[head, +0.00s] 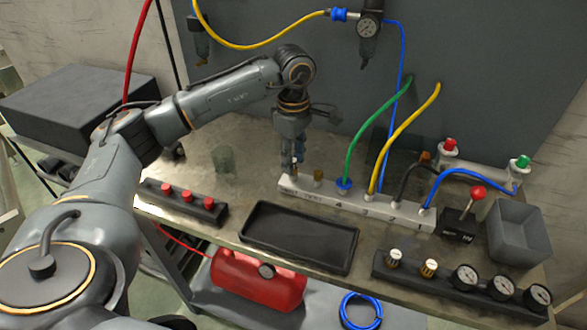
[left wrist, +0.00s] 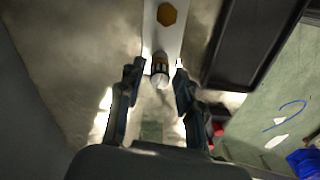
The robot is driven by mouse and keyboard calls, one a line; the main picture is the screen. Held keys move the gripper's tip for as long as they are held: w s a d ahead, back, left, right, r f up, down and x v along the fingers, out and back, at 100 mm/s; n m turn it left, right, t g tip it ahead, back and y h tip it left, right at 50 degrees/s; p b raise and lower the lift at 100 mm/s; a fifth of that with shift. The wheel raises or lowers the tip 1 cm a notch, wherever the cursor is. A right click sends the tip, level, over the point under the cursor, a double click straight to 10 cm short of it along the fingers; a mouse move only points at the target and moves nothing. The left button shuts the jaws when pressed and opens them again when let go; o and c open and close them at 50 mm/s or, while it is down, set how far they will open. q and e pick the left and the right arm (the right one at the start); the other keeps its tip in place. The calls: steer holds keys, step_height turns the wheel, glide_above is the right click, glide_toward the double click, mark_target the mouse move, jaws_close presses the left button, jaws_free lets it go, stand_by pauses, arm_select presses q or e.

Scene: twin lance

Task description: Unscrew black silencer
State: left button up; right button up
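A pale manifold bar (head: 330,198) with numbered ports lies on the bench. In the left wrist view a short dark cylinder with a pale rounded end, which looks like the black silencer (left wrist: 159,66), stands at the end of the bar (left wrist: 180,38). My left gripper (head: 293,165) points down at the left end of the bar. In the left wrist view my left gripper (left wrist: 159,78) has its fingers apart on both sides of the silencer, with gaps showing. The silencer is mostly hidden by the fingers in the head view. My right gripper is not in view.
A brass fitting (head: 318,177) stands just right of the left gripper. Green (head: 365,135), yellow (head: 410,130) and blue hoses rise from the bar. A black tray (head: 300,236) lies in front, a red-button strip (head: 182,197) to the left, and a grey bin (head: 518,235) far right.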

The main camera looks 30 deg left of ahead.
arm_select(q)
steer(key=m+b, duration=0.1)
steer(key=m, duration=0.6)
steer(key=m+b, duration=0.1)
steer(key=m, duration=0.4)
steer(key=shift+m, duration=0.4)
steer(key=m, duration=0.4)
steer(key=shift+s+b, duration=0.1)
steer(key=shift+b, duration=0.25)
steer(key=m, duration=0.3)
steer(key=shift+m, duration=0.4)
jaws_close()
